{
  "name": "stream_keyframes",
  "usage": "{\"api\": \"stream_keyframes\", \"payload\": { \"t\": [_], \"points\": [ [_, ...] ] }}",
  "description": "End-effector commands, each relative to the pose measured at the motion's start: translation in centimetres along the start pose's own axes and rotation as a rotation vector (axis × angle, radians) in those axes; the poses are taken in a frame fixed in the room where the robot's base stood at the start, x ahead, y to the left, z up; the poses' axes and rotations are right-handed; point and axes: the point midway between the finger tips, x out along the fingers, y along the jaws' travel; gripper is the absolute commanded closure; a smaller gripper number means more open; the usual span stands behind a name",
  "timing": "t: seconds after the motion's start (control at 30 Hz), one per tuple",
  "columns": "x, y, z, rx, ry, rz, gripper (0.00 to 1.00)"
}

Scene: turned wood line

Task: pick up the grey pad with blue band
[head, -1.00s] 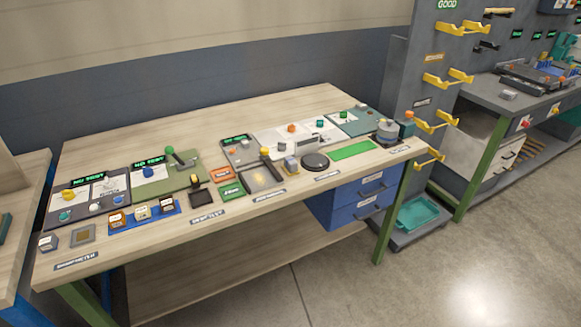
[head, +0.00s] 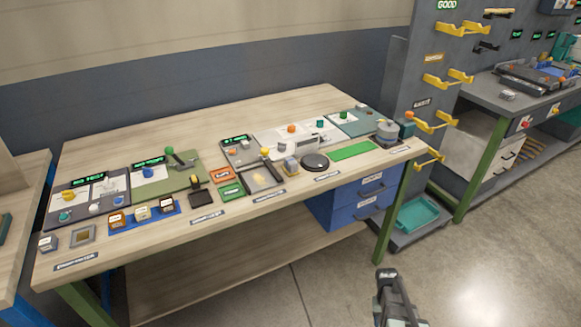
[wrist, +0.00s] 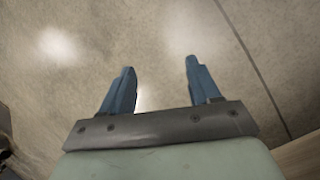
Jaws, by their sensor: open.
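I cannot make out for certain a grey pad with a blue band. A small block (head: 291,166) with grey-blue and tan parts stands near the bench's front edge, left of a dark round disc (head: 315,161); its markings are too small to read. My gripper (wrist: 159,68) is open and empty in the wrist view, its two blue fingers apart over bare floor. In the head view my arm's end (head: 390,298) shows at the bottom, in front of the bench and below its top, well away from the small block.
The wooden bench (head: 250,108) is clear along its back. Panels, a blue tray (head: 144,220) of small blocks and a green mat (head: 353,151) crowd its front. Blue drawers (head: 362,194) hang below. A teal bin (head: 417,213) and yellow brackets (head: 436,122) are at right.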

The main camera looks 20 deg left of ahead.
Motion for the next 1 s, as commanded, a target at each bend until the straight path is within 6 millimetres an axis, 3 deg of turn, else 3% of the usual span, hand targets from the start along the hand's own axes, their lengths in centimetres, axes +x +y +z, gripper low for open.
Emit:
{"api": "stream_keyframes", "payload": {
  "t": [0.03,0.1,0.27,0.5,0.8,1.0],
  "points": [
    [-1.5,0.0,-2.1,0.003,0.026,0.014,0.38],
    [-3.5,0.1,-4.2,0.008,0.059,0.031,0.38],
    [-8.7,0.4,-8.8,0.024,0.135,0.072,0.38],
    [-17.5,0.5,-14.9,0.055,0.249,0.127,0.38],
    [-30.0,0.5,-20.7,0.106,0.393,0.184,0.38],
    [-38.8,0.6,-23.3,0.145,0.488,0.214,0.38]
  ]
}}
